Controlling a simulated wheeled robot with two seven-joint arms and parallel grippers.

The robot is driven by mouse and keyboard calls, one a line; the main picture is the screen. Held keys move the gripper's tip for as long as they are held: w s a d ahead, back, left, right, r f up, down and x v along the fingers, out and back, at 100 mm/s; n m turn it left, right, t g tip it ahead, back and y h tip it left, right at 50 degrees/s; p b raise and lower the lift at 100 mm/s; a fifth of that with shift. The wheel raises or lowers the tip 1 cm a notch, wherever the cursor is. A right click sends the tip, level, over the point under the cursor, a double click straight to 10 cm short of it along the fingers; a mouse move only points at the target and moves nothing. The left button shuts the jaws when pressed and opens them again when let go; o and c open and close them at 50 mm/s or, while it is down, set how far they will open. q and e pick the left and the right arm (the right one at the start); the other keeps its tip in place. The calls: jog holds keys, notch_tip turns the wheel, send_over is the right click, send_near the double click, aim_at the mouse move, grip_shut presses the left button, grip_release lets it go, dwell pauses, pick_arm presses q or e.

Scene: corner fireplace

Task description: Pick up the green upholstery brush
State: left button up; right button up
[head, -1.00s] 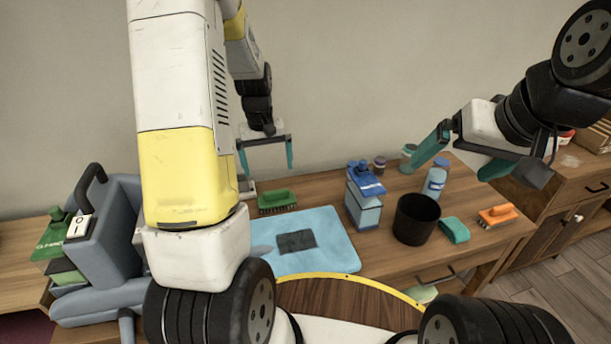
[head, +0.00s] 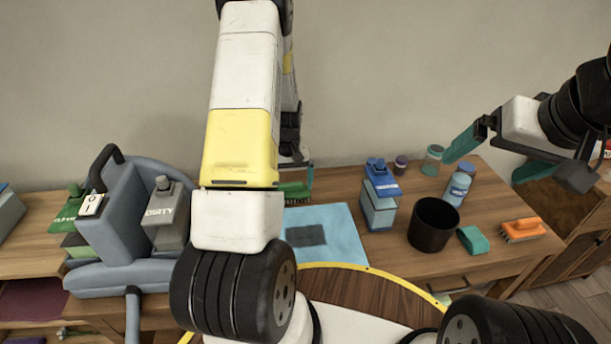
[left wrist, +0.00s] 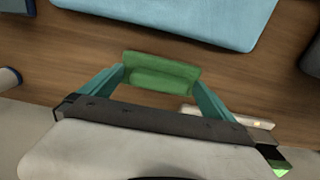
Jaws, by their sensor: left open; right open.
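The green upholstery brush (head: 294,189) lies on the wooden table behind the light blue mat, partly hidden by my left arm in the head view. In the left wrist view the brush (left wrist: 162,72) sits between the spread teal fingers of my left gripper (left wrist: 158,79). The gripper is open, with a finger near each end of the brush; whether either touches it I cannot tell. In the head view one finger of the left gripper (head: 309,178) shows beside the brush. My right gripper (head: 482,170) is open and empty, above the table's right part.
The blue mat (head: 340,240) carries a dark square patch (head: 306,235). A blue-capped bottle (head: 379,205), a black bin (head: 433,226), a teal sponge (head: 473,240) and an orange brush (head: 522,230) stand to the right. A grey-blue machine (head: 130,225) stands left.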

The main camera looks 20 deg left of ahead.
aim_at(290, 183)
pick_arm(q)
jog(key=c, duration=1.5)
notch_tip(290, 183, up, 10)
jog(key=shift+r, duration=0.1)
